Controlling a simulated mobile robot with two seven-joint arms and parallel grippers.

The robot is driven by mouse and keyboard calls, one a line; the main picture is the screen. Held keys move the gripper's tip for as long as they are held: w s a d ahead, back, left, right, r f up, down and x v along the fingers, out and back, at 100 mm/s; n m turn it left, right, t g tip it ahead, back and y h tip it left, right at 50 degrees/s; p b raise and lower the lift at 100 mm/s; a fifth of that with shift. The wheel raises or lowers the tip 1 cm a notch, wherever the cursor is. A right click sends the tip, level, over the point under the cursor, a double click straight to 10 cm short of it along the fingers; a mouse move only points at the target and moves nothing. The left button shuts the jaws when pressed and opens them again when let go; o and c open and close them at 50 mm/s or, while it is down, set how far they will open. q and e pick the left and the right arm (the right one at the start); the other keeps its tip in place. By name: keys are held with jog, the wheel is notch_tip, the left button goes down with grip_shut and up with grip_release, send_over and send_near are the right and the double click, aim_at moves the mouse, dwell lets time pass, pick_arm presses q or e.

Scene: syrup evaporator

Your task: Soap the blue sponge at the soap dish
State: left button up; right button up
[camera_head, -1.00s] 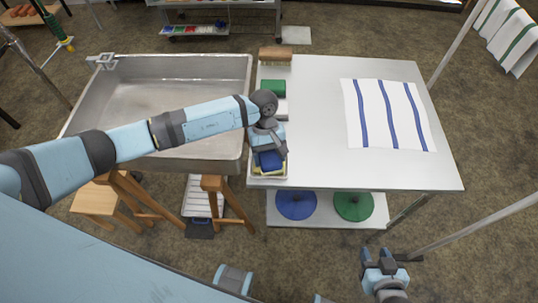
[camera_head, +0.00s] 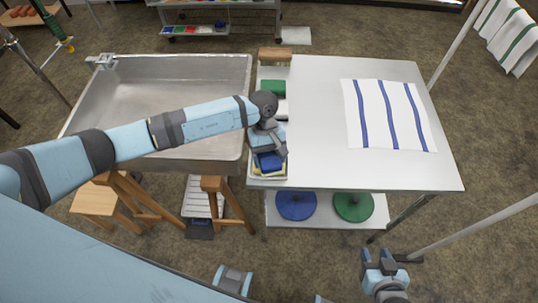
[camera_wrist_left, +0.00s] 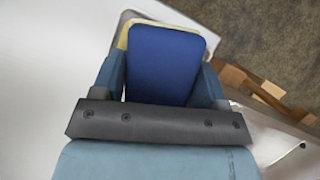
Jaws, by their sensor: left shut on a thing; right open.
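The blue sponge (camera_head: 269,162) is between the fingers of my left gripper (camera_head: 268,158), which is shut on it. In the left wrist view the sponge (camera_wrist_left: 165,62) fills the space between the fingers of the gripper (camera_wrist_left: 163,85). Directly under it is a pale dish with something yellow (camera_wrist_left: 122,38) in it, which I take for the soap dish (camera_head: 270,178) at the table's near left corner. I cannot tell whether the sponge touches the yellow thing. My right gripper (camera_head: 386,283) is open and empty, low at the bottom right, away from the table.
A steel sink basin (camera_head: 150,100) stands left of the white table (camera_head: 330,165). A green block (camera_head: 273,88), a white block (camera_head: 283,108) and a wooden brush (camera_head: 276,55) line the table's left edge. A striped towel (camera_head: 375,115) lies at right. The table's middle is clear.

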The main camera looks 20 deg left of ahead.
aim_at(269, 155)
pick_arm(q)
jog(key=shift+r+p, duration=1)
jog(key=shift+r, duration=2.45)
